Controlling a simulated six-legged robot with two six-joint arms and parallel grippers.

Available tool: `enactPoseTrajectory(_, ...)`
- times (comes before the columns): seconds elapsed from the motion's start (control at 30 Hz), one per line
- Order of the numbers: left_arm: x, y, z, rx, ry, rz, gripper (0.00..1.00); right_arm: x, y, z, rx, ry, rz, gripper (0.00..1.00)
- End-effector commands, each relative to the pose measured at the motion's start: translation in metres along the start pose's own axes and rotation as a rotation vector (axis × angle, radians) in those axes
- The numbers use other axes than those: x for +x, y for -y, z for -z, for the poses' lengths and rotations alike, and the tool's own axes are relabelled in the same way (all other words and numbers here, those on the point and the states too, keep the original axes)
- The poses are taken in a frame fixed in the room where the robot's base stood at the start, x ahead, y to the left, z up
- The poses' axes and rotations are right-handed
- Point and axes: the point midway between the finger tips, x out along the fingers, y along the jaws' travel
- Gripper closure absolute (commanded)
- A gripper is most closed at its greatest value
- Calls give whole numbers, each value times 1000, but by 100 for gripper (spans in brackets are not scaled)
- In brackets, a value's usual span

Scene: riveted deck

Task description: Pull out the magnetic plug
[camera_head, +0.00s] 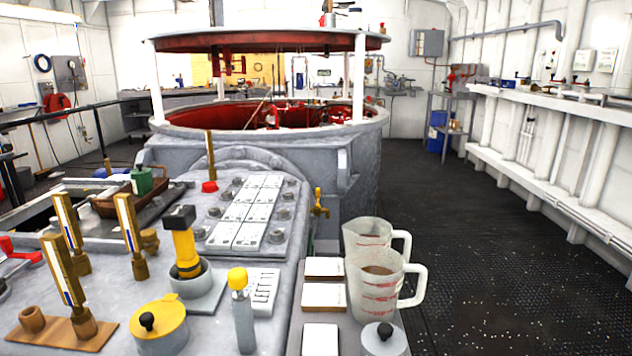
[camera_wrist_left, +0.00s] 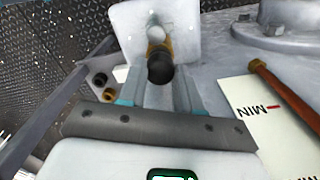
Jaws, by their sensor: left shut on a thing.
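In the left wrist view, a round black knob (camera_wrist_left: 160,66) sits at the near end of a brass fitting (camera_wrist_left: 157,38), in front of a white plate (camera_wrist_left: 187,25). I take this to be the magnetic plug, but I cannot tell for certain. My left gripper (camera_wrist_left: 163,92) is shut on it, with one light blue-grey finger on each side just below the black end. The fingertips and the plug's seat are partly hidden. The head view shows neither gripper. My right gripper is in no view.
In the wrist view, a card marked MIN (camera_wrist_left: 255,125) lies under a red-brown rod (camera_wrist_left: 285,95). Small brass and black fittings (camera_wrist_left: 104,88) are at left. In the head view, measuring jugs (camera_head: 380,292), a yellow lidded pot (camera_head: 160,325) and gauges crowd the console; the deck (camera_head: 470,240) at right is clear.

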Motion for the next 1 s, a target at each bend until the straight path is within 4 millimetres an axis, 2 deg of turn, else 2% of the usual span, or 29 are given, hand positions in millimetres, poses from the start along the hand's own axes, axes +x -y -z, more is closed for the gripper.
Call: enactPoseTrajectory(1.0,-48,0,0,0,-1,1,99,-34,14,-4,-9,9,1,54)
